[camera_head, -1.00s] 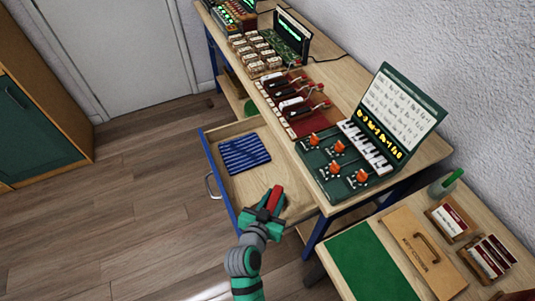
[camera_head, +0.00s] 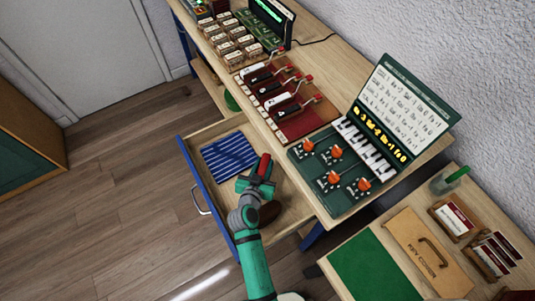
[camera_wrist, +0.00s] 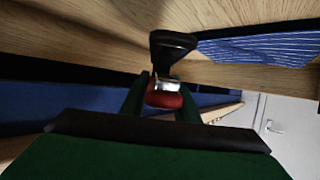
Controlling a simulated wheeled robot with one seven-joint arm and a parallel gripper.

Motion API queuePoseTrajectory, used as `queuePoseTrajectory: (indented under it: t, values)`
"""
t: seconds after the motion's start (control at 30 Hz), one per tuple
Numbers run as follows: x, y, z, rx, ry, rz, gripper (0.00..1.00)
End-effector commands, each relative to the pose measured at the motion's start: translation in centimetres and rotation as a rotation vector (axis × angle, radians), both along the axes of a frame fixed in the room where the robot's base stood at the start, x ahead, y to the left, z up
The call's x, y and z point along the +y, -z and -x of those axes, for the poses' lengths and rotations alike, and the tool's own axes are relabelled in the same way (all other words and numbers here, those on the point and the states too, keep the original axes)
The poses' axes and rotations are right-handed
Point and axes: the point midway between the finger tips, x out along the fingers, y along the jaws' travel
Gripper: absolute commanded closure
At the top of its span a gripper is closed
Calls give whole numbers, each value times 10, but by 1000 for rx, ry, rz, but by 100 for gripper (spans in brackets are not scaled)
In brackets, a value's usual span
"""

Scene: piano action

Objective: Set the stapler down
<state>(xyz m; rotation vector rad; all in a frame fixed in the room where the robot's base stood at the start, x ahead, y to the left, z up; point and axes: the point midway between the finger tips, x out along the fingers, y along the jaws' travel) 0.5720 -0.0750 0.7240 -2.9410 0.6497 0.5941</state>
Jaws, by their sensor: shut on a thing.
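The red stapler (camera_head: 264,166) is held in my gripper (camera_head: 258,184), over the open wooden drawer (camera_head: 214,214) in the head view. The wrist view shows red, silver and black parts of the stapler (camera_wrist: 165,100) between the fingers of my gripper (camera_wrist: 162,104), which is shut on it. The black part reaches toward pale wood. I cannot tell whether the stapler touches the drawer floor. A blue striped item (camera_head: 229,156) lies flat in the drawer, left of and beyond the gripper; it also shows in the wrist view (camera_wrist: 262,47).
The desk above the drawer carries a green console (camera_head: 345,165) with orange knobs and keys, a dark red lever board (camera_head: 290,105) and wooden blocks (camera_head: 228,40). A lower table with a green mat (camera_head: 375,268) stands at the right. The drawer floor is mostly bare.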

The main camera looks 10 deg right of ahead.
Motion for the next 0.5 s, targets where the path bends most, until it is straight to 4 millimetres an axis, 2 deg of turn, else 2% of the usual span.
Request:
queuePoseTrajectory:
  t: [0.03, 0.2, 0.5]
  values:
    - [-4, 4, -11, -2, 0, 0, 100]
    - [-17, 20, -38, -1, 0, 0, 100]
    - [-29, 33, -60, -1, 4, 0, 100]
